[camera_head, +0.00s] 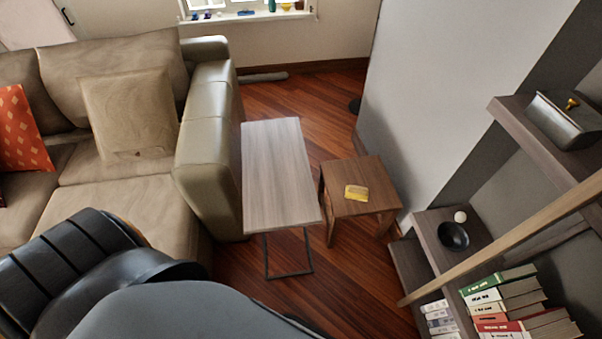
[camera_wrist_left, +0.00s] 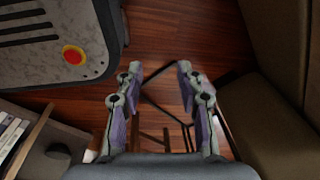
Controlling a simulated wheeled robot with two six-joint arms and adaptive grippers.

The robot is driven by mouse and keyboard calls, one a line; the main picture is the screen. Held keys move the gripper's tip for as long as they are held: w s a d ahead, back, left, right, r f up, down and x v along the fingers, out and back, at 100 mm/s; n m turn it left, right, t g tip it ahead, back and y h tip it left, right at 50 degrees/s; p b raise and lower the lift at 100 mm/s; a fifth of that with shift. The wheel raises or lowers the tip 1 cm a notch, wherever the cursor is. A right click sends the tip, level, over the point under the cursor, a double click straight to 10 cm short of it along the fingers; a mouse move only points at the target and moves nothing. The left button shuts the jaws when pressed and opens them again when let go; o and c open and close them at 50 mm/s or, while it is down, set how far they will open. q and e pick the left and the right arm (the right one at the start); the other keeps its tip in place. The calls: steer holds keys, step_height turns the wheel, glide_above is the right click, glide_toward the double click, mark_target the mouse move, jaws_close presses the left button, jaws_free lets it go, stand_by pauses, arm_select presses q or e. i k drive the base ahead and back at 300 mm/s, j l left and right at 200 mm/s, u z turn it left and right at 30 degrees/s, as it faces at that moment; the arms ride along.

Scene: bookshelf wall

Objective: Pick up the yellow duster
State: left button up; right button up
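The yellow duster (camera_head: 356,192) lies on the top of a small brown wooden side table (camera_head: 337,177) in the head view. It looks like a small yellow block, and nothing touches it from above. My left gripper (camera_wrist_left: 159,72) shows in the left wrist view with its two fingers apart and nothing between them, over the dark red wood floor. It is away from the duster, which is not visible in that view. My right gripper is in neither view.
A taller grey-wood table (camera_head: 275,172) on a thin metal frame stands left of the small table, beside a beige sofa (camera_head: 130,190). At right, a shelf (camera_head: 540,140) holds books (camera_head: 505,300), a dark bowl (camera_head: 453,236) and a metal box (camera_head: 563,120).

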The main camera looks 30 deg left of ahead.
mark_target(360, 193)
steer(key=i+j+u, duration=0.1)
steer(key=i+u, duration=0.2)
steer(key=u, duration=0.2)
steer(key=i+u, duration=0.25)
steer(key=u, duration=0.2)
steer(key=i, duration=0.15)
